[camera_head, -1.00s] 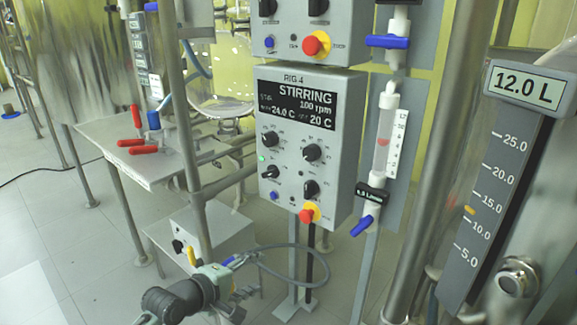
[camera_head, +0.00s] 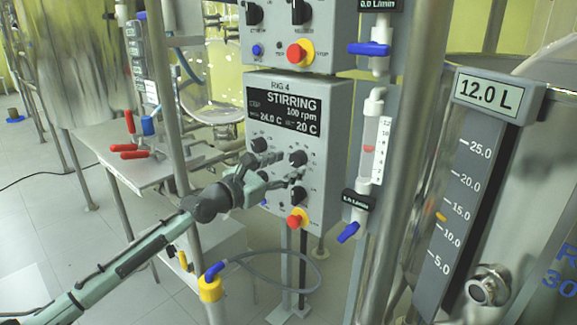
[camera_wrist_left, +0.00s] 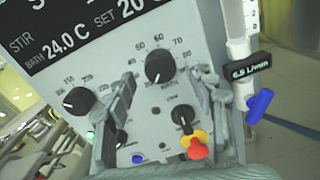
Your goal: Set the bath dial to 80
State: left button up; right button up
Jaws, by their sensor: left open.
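The Rig 4 control box (camera_head: 335,120) has a dark display reading STIRRING, 100 rpm, bath 24.0 C, set 20 C. The upper right black dial (camera_head: 298,158) has a scale with 40 to 80 around it in the left wrist view (camera_wrist_left: 160,66); its caption is too small to read, but the scale fits the bath dial. My left gripper (camera_head: 286,168) is open in front of the panel. In the wrist view its fingertips (camera_wrist_left: 167,78) lie either side of and slightly below this dial, with no visible contact. My right gripper is not in view.
The upper left dial (camera_wrist_left: 78,100) has a scale in hundreds. A flow tube with a blue valve (camera_head: 348,232) stands right of the box.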

pick_arm(q)
jog(key=shift+w+d, duration=0.25)
jog(key=shift+w, duration=0.05)
jog(key=shift+w+d, duration=0.1)
jog(key=c, duration=1.2)
jog(key=shift+o, duration=0.2)
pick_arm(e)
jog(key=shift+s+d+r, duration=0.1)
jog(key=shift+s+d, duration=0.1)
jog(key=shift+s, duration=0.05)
